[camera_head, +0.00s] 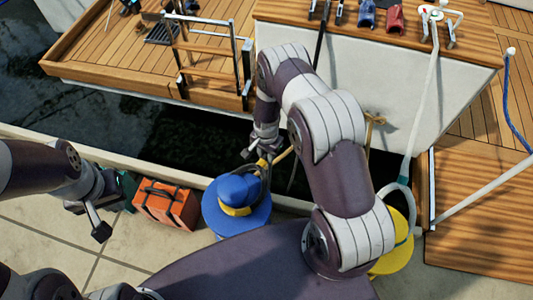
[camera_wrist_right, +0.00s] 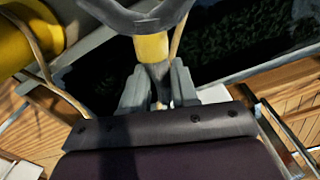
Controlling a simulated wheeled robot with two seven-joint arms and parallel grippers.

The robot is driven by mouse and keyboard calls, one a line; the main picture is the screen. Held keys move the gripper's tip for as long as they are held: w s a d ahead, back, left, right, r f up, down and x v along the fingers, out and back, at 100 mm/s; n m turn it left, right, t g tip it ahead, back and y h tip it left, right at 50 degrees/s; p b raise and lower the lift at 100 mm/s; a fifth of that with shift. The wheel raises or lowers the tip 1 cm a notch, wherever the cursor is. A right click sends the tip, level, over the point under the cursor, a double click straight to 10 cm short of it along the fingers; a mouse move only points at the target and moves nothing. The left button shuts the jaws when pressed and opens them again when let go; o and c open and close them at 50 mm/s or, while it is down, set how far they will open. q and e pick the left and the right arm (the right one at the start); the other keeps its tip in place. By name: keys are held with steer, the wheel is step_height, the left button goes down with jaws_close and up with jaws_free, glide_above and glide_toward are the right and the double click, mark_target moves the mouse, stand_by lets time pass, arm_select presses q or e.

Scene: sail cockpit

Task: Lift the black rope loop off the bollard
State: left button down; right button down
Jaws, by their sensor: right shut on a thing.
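The blue bollard (camera_head: 235,190) with a yellow band stands on the quay in the head view. My right gripper (camera_head: 266,153) is just beyond its upper right side, partly hidden by my right arm. In the right wrist view my right gripper (camera_wrist_right: 158,100) is shut on the neck of the black rope loop (camera_wrist_right: 125,18), just below its yellow binding (camera_wrist_right: 151,48). The loop spreads out past the top edge of that view. In the head view I cannot tell whether it is still around the bollard. My left gripper (camera_head: 88,214) is open and empty at the left.
An orange case (camera_head: 166,205) sits left of the blue bollard. Dark water (camera_head: 170,125) lies between the quay and the wooden-decked boat (camera_head: 110,55). A ladder (camera_head: 205,55) is on the boat.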

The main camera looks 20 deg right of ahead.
mark_target(261, 162)
steer(key=shift+r, duration=0.4)
steer(key=shift+a, duration=0.1)
steer(key=shift+s+a+p, duration=0.9)
steer(key=shift+s+a, duration=0.2)
steer(key=shift+a, duration=0.3)
step_height(261, 162, up, 17)
steer(key=p, duration=1.4)
steer(key=shift+p, duration=0.3)
